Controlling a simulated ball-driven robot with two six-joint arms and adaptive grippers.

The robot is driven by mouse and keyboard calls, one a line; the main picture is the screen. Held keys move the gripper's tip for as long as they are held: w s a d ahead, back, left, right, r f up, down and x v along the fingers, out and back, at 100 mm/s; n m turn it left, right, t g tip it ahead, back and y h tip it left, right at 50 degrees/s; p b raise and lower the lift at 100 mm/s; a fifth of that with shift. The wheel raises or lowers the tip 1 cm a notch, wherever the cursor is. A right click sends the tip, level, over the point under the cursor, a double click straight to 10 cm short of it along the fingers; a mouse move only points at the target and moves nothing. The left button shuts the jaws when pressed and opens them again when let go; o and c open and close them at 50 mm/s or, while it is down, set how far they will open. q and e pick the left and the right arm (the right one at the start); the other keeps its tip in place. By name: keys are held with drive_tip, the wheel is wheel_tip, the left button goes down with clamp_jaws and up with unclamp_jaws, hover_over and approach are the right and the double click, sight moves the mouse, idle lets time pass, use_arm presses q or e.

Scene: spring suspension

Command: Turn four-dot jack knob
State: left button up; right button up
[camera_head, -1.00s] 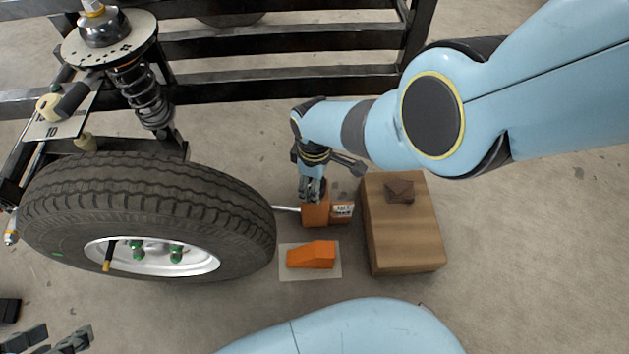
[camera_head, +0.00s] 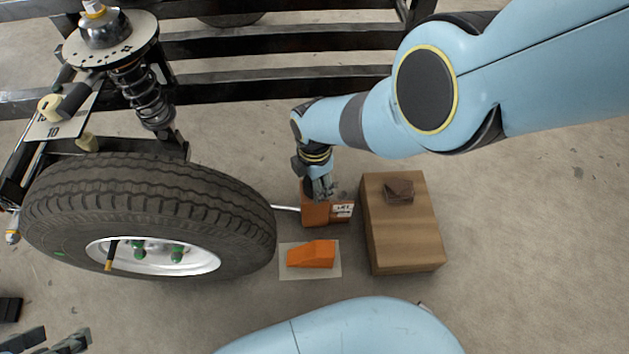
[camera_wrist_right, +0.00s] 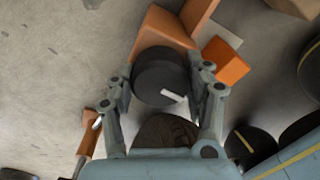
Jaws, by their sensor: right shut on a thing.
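The orange jack (camera_head: 316,215) stands on the floor right of the tyre, with a pale label on its right part. Its round black knob (camera_wrist_right: 158,70) shows in the right wrist view, with a white mark on it; dots cannot be made out. My right gripper (camera_head: 322,190) comes down over the jack and is shut on the knob, one finger on each side. Its fingers also show in the right wrist view (camera_wrist_right: 166,84). My left gripper (camera_head: 52,342) is at the bottom left corner, partly cut off, with its fingers apart and empty, away from the jack.
A large tyre (camera_head: 150,200) stands left of the jack, under a coil spring (camera_head: 146,95) and black frame rails (camera_head: 290,88). An orange wedge (camera_head: 312,254) lies on a pale sheet in front of the jack. A wooden block (camera_head: 402,235) stands close right, with a small brown piece (camera_head: 399,190) on top.

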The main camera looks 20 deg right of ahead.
drive_tip(key=shift+n, duration=0.8)
drive_tip(key=o, duration=1.2)
drive_tip(key=shift+r, duration=0.1)
drive_tip(key=shift+r, duration=3.6)
